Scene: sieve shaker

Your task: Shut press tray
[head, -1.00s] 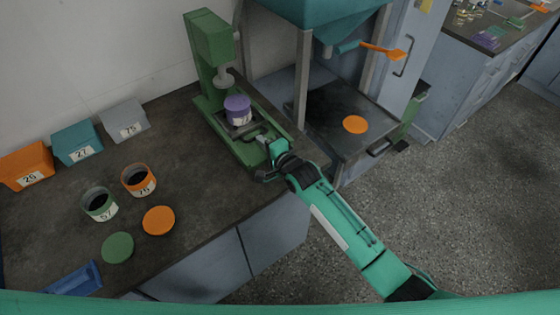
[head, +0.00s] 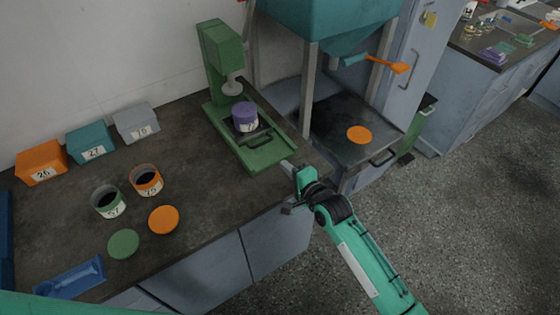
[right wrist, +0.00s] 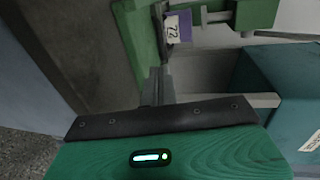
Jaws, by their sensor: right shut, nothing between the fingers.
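The green press (head: 222,50) stands on the dark bench against the wall. Its tray (head: 264,134) lies inside the green bed (head: 265,157), with a dark handle facing the front; bare bed shows in front of it. A purple jar (head: 245,116) with a white label sits on the tray, below and slightly in front of the press head. My right gripper (head: 290,169) is shut and empty at the bed's front end, apart from the handle. In the right wrist view its fingers (right wrist: 157,86) point towards the press and the jar (right wrist: 182,27). My left gripper is out of view.
A teal hopper (head: 330,25) on metal legs stands right of the press, with an orange disc (head: 359,135) on the plate below. Open jars (head: 108,202), lids (head: 164,219) and labelled bins (head: 90,143) stand on the left bench. The bench directly left of the press is clear.

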